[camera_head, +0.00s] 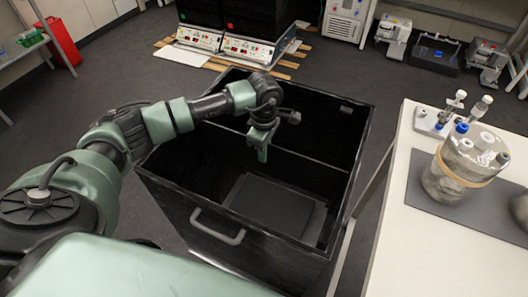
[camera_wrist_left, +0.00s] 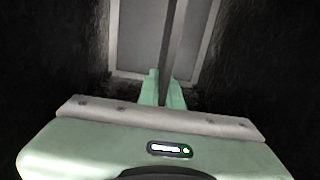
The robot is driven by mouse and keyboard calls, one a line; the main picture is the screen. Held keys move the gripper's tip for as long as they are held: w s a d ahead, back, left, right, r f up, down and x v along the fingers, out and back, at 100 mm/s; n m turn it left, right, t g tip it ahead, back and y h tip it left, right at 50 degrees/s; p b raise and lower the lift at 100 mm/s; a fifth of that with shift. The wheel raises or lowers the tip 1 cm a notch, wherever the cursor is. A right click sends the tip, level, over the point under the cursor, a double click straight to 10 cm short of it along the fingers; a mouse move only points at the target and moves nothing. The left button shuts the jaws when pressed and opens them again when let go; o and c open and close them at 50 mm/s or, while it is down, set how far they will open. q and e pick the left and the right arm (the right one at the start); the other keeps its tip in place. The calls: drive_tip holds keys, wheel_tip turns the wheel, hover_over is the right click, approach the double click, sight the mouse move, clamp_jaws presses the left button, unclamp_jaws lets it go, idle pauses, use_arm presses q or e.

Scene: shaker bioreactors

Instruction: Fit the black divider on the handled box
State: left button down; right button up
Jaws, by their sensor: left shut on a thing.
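The handled box (camera_head: 262,262) is a large, open-topped black box with a grey handle (camera_head: 217,230) on its near wall. My left gripper (camera_head: 262,150) is over the middle of its opening, pointing down, shut on the black divider (camera_head: 308,174). The divider is a thin dark panel that runs across the box, its upper edge showing as a pale line. In the left wrist view the divider (camera_wrist_left: 174,45) is a narrow edge-on strip between the fingertips (camera_wrist_left: 163,90). Its lower edge is hidden, and I cannot tell whether it is seated. My right gripper is not in view.
A white table (camera_head: 430,240) stands close to the box's right side, with a glass vessel (camera_head: 450,180) on a grey mat. Two control units (camera_head: 250,47) stand on a pallet behind the box. Dark floor (camera_head: 120,80) is free at the back left.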

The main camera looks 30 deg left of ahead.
use_arm(q)
drive_tip(key=shift+f+b, duration=0.3)
drive_tip(key=shift+f, duration=0.1)
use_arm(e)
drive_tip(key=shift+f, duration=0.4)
use_arm(q)
drive_tip(key=shift+f+b, duration=0.35)
drive_tip(key=shift+f, duration=0.05)
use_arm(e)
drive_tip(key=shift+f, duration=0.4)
use_arm(q)
drive_tip(key=shift+f+b, duration=0.3)
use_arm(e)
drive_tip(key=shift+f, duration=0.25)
use_arm(q)
drive_tip(key=shift+s+a+f+b, duration=0.1)
drive_tip(key=shift+a+f+b, duration=0.15)
drive_tip(key=shift+f+b, duration=0.5)
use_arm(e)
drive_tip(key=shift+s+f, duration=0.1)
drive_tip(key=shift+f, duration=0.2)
